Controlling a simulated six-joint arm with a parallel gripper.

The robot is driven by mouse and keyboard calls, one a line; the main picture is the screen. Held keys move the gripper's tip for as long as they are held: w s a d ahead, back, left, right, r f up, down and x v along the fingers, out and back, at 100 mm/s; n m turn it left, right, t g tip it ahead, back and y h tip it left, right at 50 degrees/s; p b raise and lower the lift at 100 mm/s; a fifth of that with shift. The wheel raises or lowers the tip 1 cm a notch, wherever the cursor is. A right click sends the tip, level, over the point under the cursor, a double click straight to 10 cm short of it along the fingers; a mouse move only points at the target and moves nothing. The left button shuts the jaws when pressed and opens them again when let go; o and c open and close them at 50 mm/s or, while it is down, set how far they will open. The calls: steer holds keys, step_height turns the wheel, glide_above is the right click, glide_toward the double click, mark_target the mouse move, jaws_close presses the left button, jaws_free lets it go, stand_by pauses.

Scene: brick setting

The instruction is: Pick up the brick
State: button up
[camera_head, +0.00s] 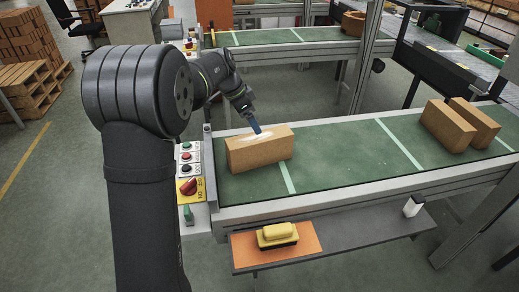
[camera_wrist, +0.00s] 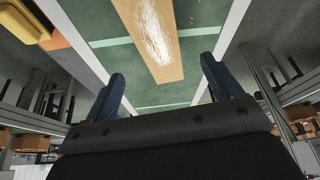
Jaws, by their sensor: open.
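An orange-brown brick (camera_head: 260,152) with a whitish patch on its top lies near the left end of the green conveyor belt (camera_head: 340,148). In the wrist view the brick (camera_wrist: 172,62) lies ahead, roughly between the lines of my two fingers, with the white patch towards me. My gripper (camera_head: 256,128) is at the brick's top in the head view; I cannot tell whether it touches. In the wrist view my gripper (camera_wrist: 165,85) is open, its two blue fingers wide apart and nothing between their tips. The far side of the brick is hidden in the head view.
Two more bricks (camera_head: 448,125) stand at the belt's right. A control panel (camera_head: 190,170) with buttons and a red knob sits at the belt's left end. A yellow-and-black object (camera_head: 277,235) lies on an orange mat on the front shelf (camera_head: 340,240). The middle belt is clear.

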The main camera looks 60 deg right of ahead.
mark_target(260, 136)
steer(key=x, duration=0.6)
steer(key=shift+f, duration=0.1)
steer(key=x, duration=0.5)
steer(key=shift+a+f, duration=0.2)
steer(key=c, duration=1.8)
steer(key=shift+r, duration=0.15)
jaws_close()
